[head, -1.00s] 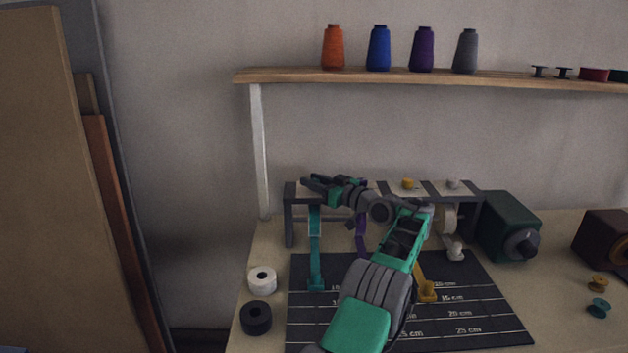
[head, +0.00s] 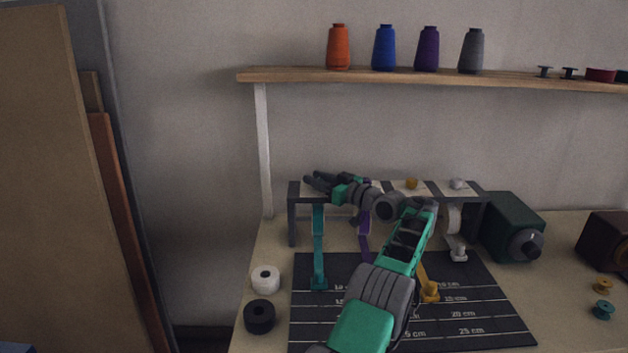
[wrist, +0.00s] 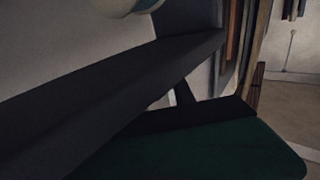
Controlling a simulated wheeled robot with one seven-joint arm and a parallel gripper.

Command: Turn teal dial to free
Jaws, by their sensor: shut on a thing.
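A low rack with dark end posts and a pale top (head: 390,188) stands at the back of the bench. A teal strip (head: 318,250) hangs under its left end and reaches down to the dark mat, with a teal foot. My gripper (head: 316,182) is at the rack's top left, above this strip. It is shut on what I take to be the teal dial, which the fingers and wrist hide. A yellow knob (head: 411,183) and a white knob (head: 457,183) show further right on the rack. The dial's marks cannot be read. My fingers are not clear in the wrist view.
A purple strip (head: 365,237) hangs close behind my arm, and a yellow one (head: 427,282) stands right of it. A green machine (head: 514,227) sits right of the rack. White tape (head: 265,279) and black tape (head: 259,316) lie at left. A spool shelf (head: 300,76) is above.

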